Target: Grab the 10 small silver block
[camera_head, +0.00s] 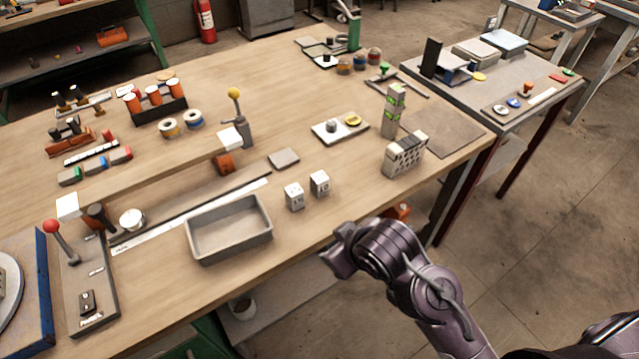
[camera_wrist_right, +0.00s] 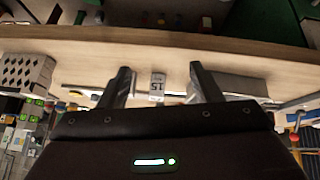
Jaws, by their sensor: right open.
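Two small silver-white blocks stand side by side on the table, right of the grey tray (camera_head: 229,231). The right block (camera_head: 319,184) has a dark mark that looks like 10. The left block (camera_head: 294,196) has a mark that looks like 15, though the print is small. My right gripper (camera_head: 340,254) is open and empty at the table's front edge, apart from both blocks. In the right wrist view my open fingers (camera_wrist_right: 160,84) frame one block (camera_wrist_right: 157,88), with upside-down print resembling 15. I cannot make out the second block there. My left gripper is out of view.
A hollow brick (camera_head: 405,154) with diamond holes stands right of the blocks. A flat grey plate (camera_head: 284,158) lies behind them, and a small tray (camera_head: 340,127) with a yellow piece lies farther back. Bare wood (camera_head: 350,165) lies between blocks and brick.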

